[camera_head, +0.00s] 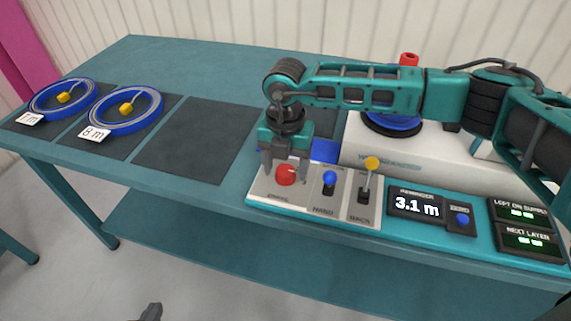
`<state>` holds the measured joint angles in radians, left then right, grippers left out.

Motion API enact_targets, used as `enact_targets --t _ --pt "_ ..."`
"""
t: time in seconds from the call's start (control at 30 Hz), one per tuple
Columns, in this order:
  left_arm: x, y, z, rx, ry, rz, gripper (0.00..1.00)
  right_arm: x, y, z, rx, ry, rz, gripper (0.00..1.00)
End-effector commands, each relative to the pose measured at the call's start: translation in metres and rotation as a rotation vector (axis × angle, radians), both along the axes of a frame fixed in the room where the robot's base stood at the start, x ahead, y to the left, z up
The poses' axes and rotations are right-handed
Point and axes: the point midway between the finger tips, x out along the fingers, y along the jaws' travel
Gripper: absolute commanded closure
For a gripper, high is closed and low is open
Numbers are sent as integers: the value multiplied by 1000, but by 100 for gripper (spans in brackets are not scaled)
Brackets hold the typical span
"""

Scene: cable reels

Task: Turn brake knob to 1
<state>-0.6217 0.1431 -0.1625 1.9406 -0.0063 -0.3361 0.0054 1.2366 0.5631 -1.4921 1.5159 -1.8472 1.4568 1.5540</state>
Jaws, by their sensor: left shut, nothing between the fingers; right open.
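The red brake knob (286,176) is on the left end of the teal and grey control panel (262,197). A small pale mark shows near its upper right edge. The label below it is too blurred to read, and the scale numbers cannot be made out. My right gripper (285,167) points down over the knob. It is open, with one finger on each side of the knob; whether they touch it cannot be told. My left gripper (151,312) is at the bottom edge, shut and empty, far from the panel and mostly out of frame.
Right of the knob are a blue-topped lever (330,180), a yellow-topped lever (370,166) and a display (416,206) reading 3.1 m. Two blue cable reels (127,110) (61,99) lie at left on dark mats.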

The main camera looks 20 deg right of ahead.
Motion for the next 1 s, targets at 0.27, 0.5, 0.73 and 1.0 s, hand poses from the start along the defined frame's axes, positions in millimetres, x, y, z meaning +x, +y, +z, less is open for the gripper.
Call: enact_targets --t 0.27,0.5,0.73,1.0 --pt "0 0 0 0 0 0 100 0 0 -4 1 -1 1 32" --pt "-1 0 0 0 1 0 100 0 0 -4 1 -1 1 48" --pt "-2 0 -1 0 5 0 100 0 0 -4 1 -1 1 70" --pt "-3 0 -2 0 6 0 100 0 0 -4 0 0 2 88"
